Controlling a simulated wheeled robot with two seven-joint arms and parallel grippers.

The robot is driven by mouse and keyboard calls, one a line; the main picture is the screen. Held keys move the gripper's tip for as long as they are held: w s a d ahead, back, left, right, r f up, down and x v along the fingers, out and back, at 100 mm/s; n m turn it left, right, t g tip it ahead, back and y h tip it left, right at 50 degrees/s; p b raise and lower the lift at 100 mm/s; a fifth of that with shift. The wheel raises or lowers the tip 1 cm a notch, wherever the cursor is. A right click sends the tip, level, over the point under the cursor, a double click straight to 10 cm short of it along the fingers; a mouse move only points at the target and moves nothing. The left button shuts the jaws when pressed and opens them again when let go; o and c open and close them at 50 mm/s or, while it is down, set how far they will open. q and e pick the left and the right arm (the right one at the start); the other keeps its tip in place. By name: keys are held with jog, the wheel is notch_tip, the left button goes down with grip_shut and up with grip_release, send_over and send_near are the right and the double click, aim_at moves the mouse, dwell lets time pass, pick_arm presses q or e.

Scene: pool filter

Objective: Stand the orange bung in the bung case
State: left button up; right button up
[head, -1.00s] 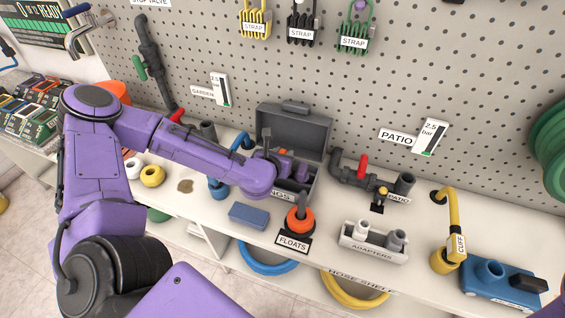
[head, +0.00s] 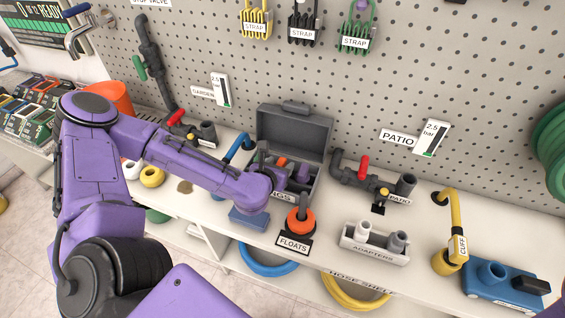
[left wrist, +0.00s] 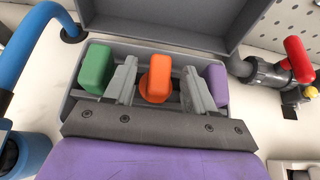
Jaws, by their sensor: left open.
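The grey bung case (head: 315,192) stands open on the bench, its lid tipped up at the back. It also shows in the left wrist view (left wrist: 72,104). The orange bung (left wrist: 159,76) is in the case's middle, its flat grip up over a round orange base, and seems to stand. A green bung (left wrist: 96,70) is to its left and a purple bung (left wrist: 216,84) to its right. My left gripper (left wrist: 158,80) is open, one finger on each side of the orange bung with small gaps. In the head view, the orange bung (head: 282,161) shows just beyond my left wrist.
A blue block (head: 247,220) lies in front of the case, partly under my left arm. An orange float (head: 300,220) stands at the front edge, with the adapter tray (head: 374,252) to its right. Pipework with a red valve handle (head: 363,166) is right of the case.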

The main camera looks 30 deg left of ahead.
pick_arm(q)
jog(key=p+v, duration=0.5)
jog(key=v, duration=0.3)
jog(key=shift+s+p, duration=0.3)
jog(key=shift+p, duration=0.1)
